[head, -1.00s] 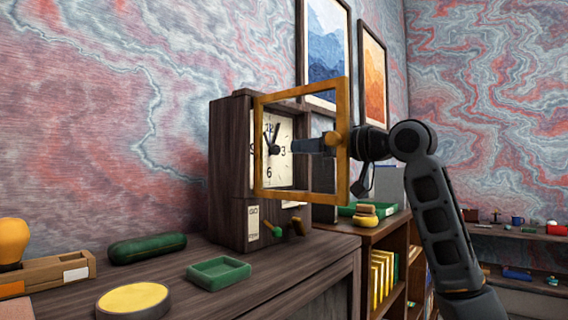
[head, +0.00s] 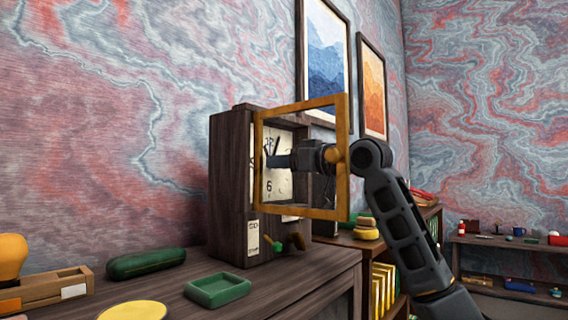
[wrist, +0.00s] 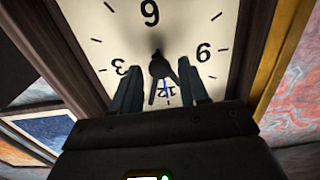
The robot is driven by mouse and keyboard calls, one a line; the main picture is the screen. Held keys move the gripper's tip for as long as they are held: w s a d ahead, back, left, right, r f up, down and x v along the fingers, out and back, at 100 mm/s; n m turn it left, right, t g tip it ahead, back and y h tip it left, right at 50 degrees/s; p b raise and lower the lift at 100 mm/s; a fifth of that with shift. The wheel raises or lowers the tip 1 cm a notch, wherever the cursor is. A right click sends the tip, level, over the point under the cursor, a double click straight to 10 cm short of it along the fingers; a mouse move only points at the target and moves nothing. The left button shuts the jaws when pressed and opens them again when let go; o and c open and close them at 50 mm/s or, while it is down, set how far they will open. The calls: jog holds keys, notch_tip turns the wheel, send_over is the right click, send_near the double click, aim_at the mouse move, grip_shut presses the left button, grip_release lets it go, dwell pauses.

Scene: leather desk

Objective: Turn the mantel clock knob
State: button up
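The mantel clock (head: 231,185) is a dark wooden box with a white face (head: 280,184), standing on the desk. Its gold-framed front door (head: 300,212) is swung open, with a round gold pull (head: 332,155). My gripper (head: 272,161) reaches past the door frame up to the clock face. In the wrist view, the dark round knob (wrist: 159,68) sits at the face's centre, where the hands meet. My gripper (wrist: 159,65) is open there, with one finger on each side of the knob and visible gaps. Whether the fingertips reach the face is unclear.
A green tray (head: 217,291), a green case (head: 146,263) and a yellow-topped disc (head: 133,311) lie on the desk left of my arm. A bookshelf (head: 400,258) stands behind my arm.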

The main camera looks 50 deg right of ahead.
grip_shut()
jog(key=shift+w, duration=0.1)
dwell(0.4)
